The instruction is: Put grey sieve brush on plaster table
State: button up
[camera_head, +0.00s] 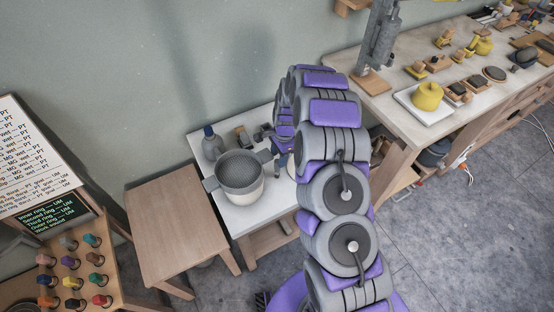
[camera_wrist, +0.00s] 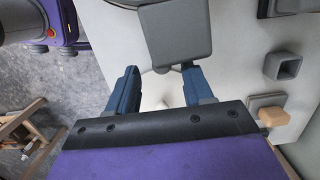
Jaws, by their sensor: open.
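The low table with a white top (camera_head: 247,217), which I take as the plaster table, stands against the wall; its top also fills much of the wrist view (camera_wrist: 232,80). My gripper (camera_head: 281,160) is over this table, to the right of a grey sieve. In the wrist view my gripper (camera_wrist: 160,88) has its blue fingers spread apart, with a pale shape showing between them and nothing clearly held. I cannot clearly pick out the grey sieve brush. My arm hides the right part of the table in the head view.
The grey sieve (camera_head: 240,170) sits on a pale tub; a grey square plate (camera_wrist: 178,32) shows just beyond my fingers. A dark bottle (camera_head: 211,142) and small blocks stand behind. A bare wooden stool (camera_head: 172,215) is left; a cluttered workbench (camera_head: 385,100) is right.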

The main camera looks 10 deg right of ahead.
jog(key=s+r+n+p, duration=0.15)
jog(key=s+r, duration=0.25)
jog(key=r, duration=0.6)
jog(key=s+r+n, duration=0.3)
jog(key=s+r, duration=0.1)
jog(key=r, duration=0.6)
jog(key=s+r+n, duration=0.3)
jog(key=s+r, duration=0.1)
jog(key=s, duration=0.7)
jog(key=s+d+r+n+h, duration=0.1)
jog(key=s+r+n, duration=0.2)
jog(key=s, duration=0.9)
jog(key=s+r+n+g, duration=0.1)
jog(key=s+r+n, duration=0.3)
jog(key=s, duration=0.7)
jog(key=shift+s+d+r+h, duration=0.15)
jog(key=shift+d+r+h, duration=0.2)
jog(key=shift+r, duration=0.2)
jog(key=shift+c, duration=0.4)
